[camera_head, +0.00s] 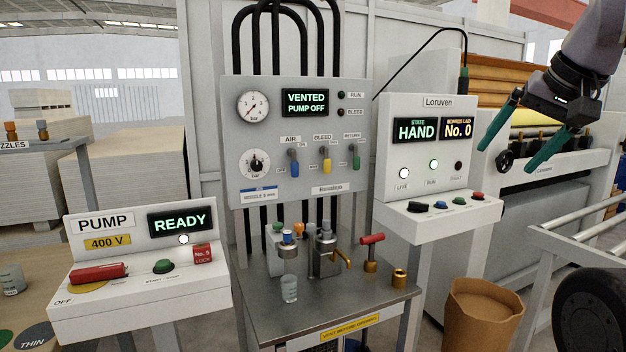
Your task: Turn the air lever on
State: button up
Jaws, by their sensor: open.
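The air lever (294,168) is a small blue handle under the label AIR on the grey upright panel (234,170). It hangs down from its pivot. A yellow lever (326,166) under BLEED and a green lever (356,163) sit to its right. The panel's display (305,102) reads VENTED, PUMP OFF. My gripper (506,159) is at the upper right, with two green fingers spread apart and nothing between them. It is well to the right of the panel and touches nothing that I can see.
A control box (437,106) reading HAND stands between the panel and my gripper. A black cable (405,52) arches above it. A steel bench (335,312) with small fittings juts out below the panel. A pump box (133,232) reading READY stands at the left.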

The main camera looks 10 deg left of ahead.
aim_at(295, 166)
jog(key=i+u, duration=0.45)
jog(key=u, duration=0.25)
jog(key=i+l+u, duration=0.2)
jog(key=u, duration=0.15)
